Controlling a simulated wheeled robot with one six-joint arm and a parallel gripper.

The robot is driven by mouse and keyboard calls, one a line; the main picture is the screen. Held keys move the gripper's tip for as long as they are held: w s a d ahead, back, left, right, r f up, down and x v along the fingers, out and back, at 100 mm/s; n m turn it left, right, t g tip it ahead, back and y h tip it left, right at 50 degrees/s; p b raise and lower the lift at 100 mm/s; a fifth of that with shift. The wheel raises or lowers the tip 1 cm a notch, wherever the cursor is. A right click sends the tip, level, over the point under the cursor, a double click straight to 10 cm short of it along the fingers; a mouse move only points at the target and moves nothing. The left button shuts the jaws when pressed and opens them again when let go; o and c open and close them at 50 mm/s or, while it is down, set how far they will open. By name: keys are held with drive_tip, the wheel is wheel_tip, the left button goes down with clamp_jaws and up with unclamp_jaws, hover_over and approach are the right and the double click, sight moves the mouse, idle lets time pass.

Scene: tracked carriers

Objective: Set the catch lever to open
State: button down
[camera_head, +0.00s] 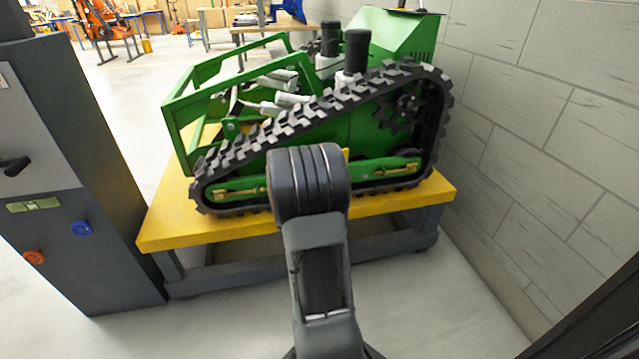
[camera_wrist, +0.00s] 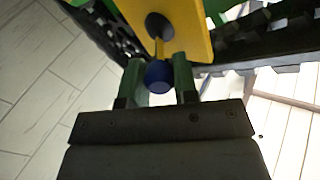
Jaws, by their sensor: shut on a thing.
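The catch lever has a round blue knob (camera_wrist: 158,76) and a short yellow stem running up to a dark round pivot (camera_wrist: 159,24) on a yellow plate (camera_wrist: 196,32), all in the wrist view. My gripper (camera_wrist: 159,82) has one finger on each side of the blue knob and is shut on it. In the head view my own arm hides the lever and the gripper. The green tracked carrier (camera_head: 395,38) stands on a yellow-topped table, its black track (camera_head: 300,118) facing me.
The yellow table top (camera_head: 165,222) extends in front of the track. A dark grey cabinet (camera_head: 110,243) stands close at the left, with a black handle (camera_head: 14,167). A block wall (camera_head: 545,130) bounds the right side. Open floor (camera_head: 215,325) lies in front of the table.

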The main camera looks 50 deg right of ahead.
drive_tip(key=c, duration=0.9)
unclamp_jaws()
drive_tip(key=shift+d, duration=0.1)
drive_tip(key=shift+p+v, duration=2.9)
drive_tip(key=shift+v, duration=4.05)
drive_tip(key=shift+s, duration=0.1)
